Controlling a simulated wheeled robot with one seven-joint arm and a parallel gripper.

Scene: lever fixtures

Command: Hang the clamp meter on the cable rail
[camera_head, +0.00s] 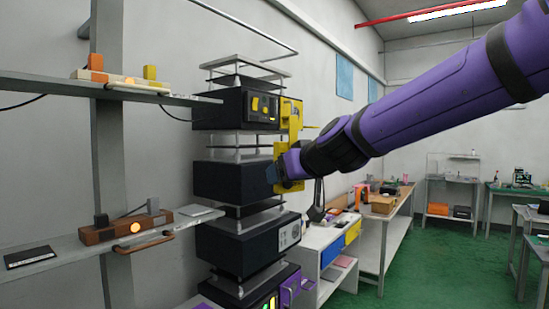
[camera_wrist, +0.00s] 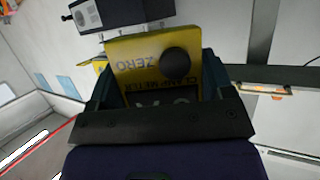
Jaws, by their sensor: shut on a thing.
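My gripper (camera_head: 279,174) is in front of the right side of a stack of black equipment boxes. It also shows in the wrist view (camera_wrist: 158,78), with its fingers on either side of the yellow clamp meter (camera_wrist: 140,62). The meter has a black round dial and the words ZERO and CLAMP METER on its face. In the head view, yellow parts of the meter (camera_head: 290,185) show at the fingers, partly covered by my wrist. I cannot tell where its upper end stops against the yellow fixture above. A thin grey rail (camera_head: 246,23) runs high along the wall; I cannot tell if it is the cable rail.
The black box stack (camera_head: 232,183) stands close to my gripper. A yellow fixture (camera_head: 291,112) is on its upper right side, a purple one (camera_head: 290,290) low down. Wall shelves (camera_head: 60,84) hold light fixtures at left. Workbenches stand farther back at right, beyond green floor.

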